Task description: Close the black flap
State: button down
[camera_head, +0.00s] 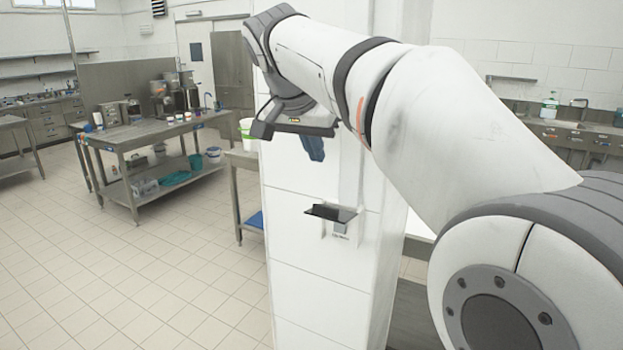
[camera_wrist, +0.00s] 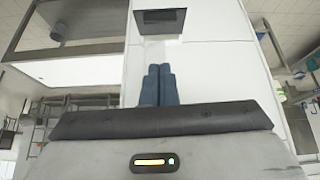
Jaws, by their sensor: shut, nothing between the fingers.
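The black flap (camera_head: 330,212) is on a white tiled pillar in the head view. It sticks out roughly level, above a small grey fitting (camera_head: 340,226). In the wrist view the flap (camera_wrist: 147,20) shows as a dark panel at the top, beyond the fingertips. My gripper (camera_head: 315,150) has blue fingers and is above the flap, apart from it. In the wrist view my gripper (camera_wrist: 158,68) has its two blue fingers side by side, shut and empty.
The white pillar (camera_head: 315,270) stands close in front of my arm. A metal table (camera_head: 150,135) with containers is at the left, and another bench (camera_head: 245,160) is just behind the pillar. Open tiled floor (camera_head: 150,270) lies at the lower left.

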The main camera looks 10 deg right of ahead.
jog(key=r, duration=0.1)
jog(key=p, duration=0.1)
send_over(323, 215)
jog(key=shift+m, duration=0.3)
jog(key=f, duration=0.7)
jog(key=shift+w+d+f, duration=0.15)
jog(key=shift+w+f, duration=0.1)
jog(key=shift+f, duration=0.05)
jog(key=f, duration=0.3)
jog(key=shift+s+a+f+p, duration=0.1)
jog(key=shift+s+a+p, duration=0.1)
jog(key=shift+p, duration=0.2)
jog(key=shift+f, duration=0.55)
jog(key=shift+f, duration=0.15)
